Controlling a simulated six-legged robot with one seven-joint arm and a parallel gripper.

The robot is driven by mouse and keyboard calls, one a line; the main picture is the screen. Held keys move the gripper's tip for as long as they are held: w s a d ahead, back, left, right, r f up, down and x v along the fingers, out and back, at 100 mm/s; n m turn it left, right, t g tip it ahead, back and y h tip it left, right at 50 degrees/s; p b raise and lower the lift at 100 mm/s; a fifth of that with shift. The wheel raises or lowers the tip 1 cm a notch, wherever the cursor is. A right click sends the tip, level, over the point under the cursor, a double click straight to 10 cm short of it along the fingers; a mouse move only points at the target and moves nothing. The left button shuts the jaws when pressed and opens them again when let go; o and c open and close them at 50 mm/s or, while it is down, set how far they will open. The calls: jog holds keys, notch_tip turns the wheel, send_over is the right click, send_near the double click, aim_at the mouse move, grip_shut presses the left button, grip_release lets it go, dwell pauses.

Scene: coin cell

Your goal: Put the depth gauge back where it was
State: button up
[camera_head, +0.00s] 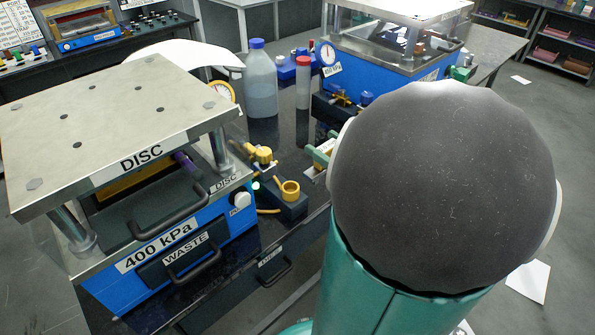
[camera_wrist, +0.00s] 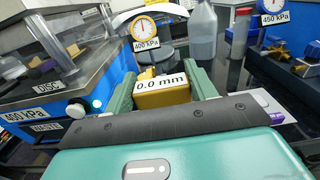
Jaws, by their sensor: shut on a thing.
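The depth gauge is a yellow block (camera_wrist: 160,98) with a white "0.0 mm" label, seen in the wrist view. My gripper (camera_wrist: 163,84) has its green fingers on both sides of the gauge and is shut on it. In the head view my gripper (camera_head: 322,152) shows only partly, beside the bench between the two blue presses, because my arm covers the rest. I cannot make out the gauge there. The gauge's underside is hidden in both views, so I cannot tell whether it touches the bench.
The 400 kPa DISC press (camera_head: 160,240) stands left, the other blue press (camera_head: 375,65) at back right. A clear bottle (camera_head: 261,85), a red-capped tube (camera_head: 303,85) and yellow valve fittings (camera_head: 262,155) crowd the black bench between them. A dial gauge (camera_wrist: 145,25) stands behind my gripper.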

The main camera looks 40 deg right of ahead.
jog(key=shift+w+d+f, duration=0.85)
jog(key=shift+w+f, duration=1.3)
jog(key=shift+w+d+f, duration=0.8)
jog(key=shift+w+f, duration=1.35)
jog(key=shift+w, duration=0.05)
jog(key=shift+w+d+f, duration=0.85)
jog(key=shift+w+f, duration=1.3)
jog(key=shift+f, duration=0.15)
jog(key=o, duration=1.2)
jog(key=s, duration=1.2)
jog(key=shift+d, duration=0.15)
